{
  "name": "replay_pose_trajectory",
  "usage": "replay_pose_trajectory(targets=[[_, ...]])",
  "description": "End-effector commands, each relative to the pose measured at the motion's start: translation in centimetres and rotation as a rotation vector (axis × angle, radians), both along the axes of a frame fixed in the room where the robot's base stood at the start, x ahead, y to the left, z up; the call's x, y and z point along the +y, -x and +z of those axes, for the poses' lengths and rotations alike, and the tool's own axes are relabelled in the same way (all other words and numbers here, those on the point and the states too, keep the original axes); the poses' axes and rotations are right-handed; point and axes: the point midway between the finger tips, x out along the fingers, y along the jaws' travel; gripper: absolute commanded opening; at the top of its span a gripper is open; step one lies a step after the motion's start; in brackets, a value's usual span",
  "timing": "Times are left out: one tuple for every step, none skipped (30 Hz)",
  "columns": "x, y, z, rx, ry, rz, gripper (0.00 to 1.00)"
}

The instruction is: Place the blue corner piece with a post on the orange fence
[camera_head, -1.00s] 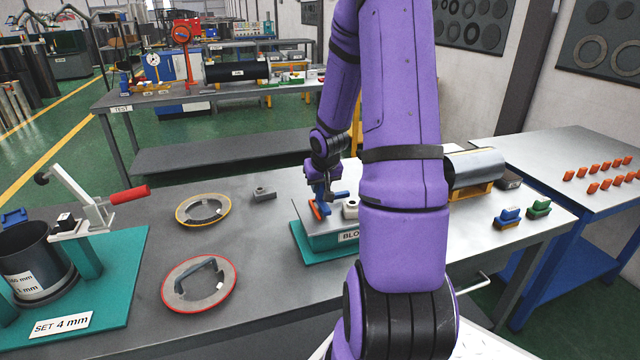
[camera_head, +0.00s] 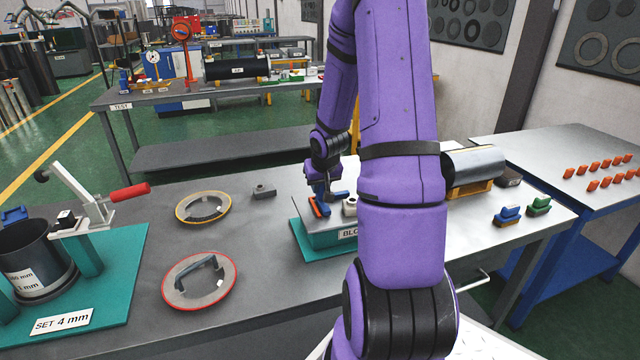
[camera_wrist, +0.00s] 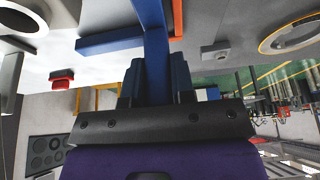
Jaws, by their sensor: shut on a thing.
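My gripper (camera_head: 322,186) is over the block stand at the middle of the bench. In the wrist view my gripper (camera_wrist: 157,85) is shut on the post of the blue corner piece (camera_wrist: 152,45); one blue arm of the piece reaches out to the left. In the head view the blue corner piece (camera_head: 323,207) shows small below my gripper. The orange fence (camera_head: 314,207) is a thin strip right beside it on the stand's top. The fence also shows in the wrist view (camera_wrist: 177,18), close along the blue piece. I cannot tell whether they touch.
The stand has a teal base (camera_head: 301,240) and a white ringed part (camera_head: 349,207) close to my gripper. Two flanged rings (camera_head: 203,207) (camera_head: 200,280) and a small grey block (camera_head: 264,191) lie left. Blue (camera_head: 507,216) and green (camera_head: 539,206) pieces sit right.

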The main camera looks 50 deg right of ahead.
Motion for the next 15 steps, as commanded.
replay_pose_trajectory(targets=[[0.00,-0.02,-0.08,0.000,0.000,0.000,0.00],[0.00,-0.02,-0.14,0.000,0.000,0.000,0.00],[-0.01,-0.01,-0.20,-0.001,0.001,0.000,0.00],[-0.01,-0.02,-0.25,-0.001,0.001,0.000,0.00],[-0.02,-0.01,-0.24,-0.001,0.001,0.000,0.00],[-0.02,-0.01,-0.23,-0.001,0.001,0.000,0.00],[-0.02,-0.01,-0.23,-0.001,0.001,0.000,0.00],[-0.02,-0.01,-0.23,-0.001,0.001,0.000,0.28],[-0.02,-0.01,-0.23,-0.001,0.001,0.000,0.37],[-0.02,-0.01,-0.23,-0.001,0.001,0.000,0.44],[-0.02,-0.01,-0.23,-0.001,0.001,0.000,0.51],[-0.01,0.00,-0.23,-0.001,0.001,0.000,0.53],[-0.01,0.00,-0.23,-0.001,0.001,0.000,0.53],[-0.01,0.00,-0.23,-0.001,0.001,0.000,0.53],[-0.01,0.00,-0.23,-0.001,0.001,0.000,0.53]])
